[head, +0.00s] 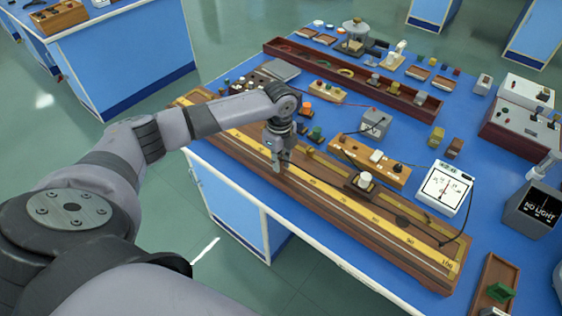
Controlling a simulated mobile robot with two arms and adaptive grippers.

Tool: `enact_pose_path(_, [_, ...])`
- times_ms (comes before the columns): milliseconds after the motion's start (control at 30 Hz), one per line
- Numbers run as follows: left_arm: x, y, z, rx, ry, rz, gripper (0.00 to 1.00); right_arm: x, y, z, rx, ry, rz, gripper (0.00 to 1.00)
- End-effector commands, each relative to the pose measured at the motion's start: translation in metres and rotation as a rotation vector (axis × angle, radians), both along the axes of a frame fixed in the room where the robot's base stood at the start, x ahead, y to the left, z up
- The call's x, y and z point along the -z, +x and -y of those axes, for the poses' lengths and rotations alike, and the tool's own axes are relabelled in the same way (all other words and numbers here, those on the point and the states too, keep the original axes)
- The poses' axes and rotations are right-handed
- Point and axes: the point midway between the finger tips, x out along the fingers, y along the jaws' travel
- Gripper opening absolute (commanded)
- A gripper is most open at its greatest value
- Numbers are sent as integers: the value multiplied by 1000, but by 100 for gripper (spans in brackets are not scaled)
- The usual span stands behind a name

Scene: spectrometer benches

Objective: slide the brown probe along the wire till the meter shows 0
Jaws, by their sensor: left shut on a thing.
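The long wooden wire board (455,276) with its yellow scale (345,208) lies along the near edge of the blue bench. My left gripper (277,166) points down over this board, left of its middle, and is shut. The brown probe between its fingers is largely hidden by them, and its tip's contact with the wire cannot be made out. A dark cable runs near the gripper. The white meter (440,202) stands right of the board, with a dial and a small display on top; its reading is too small to tell. My right gripper is not in view.
Behind the board stand a wooden block with terminals (369,164), a grey box (376,124) and a long red-brown tray (390,99). A dark block with a white top (364,181) sits at the board. A "NO LIGHT" box (533,210) is far right.

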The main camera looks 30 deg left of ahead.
Motion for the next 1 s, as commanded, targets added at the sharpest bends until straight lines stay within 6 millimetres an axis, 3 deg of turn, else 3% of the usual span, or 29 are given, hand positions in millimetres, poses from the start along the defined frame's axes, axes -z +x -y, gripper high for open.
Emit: enact_pose_path(1000, [-1, 3, -40, -2, -1, 0, 0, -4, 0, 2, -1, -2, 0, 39])
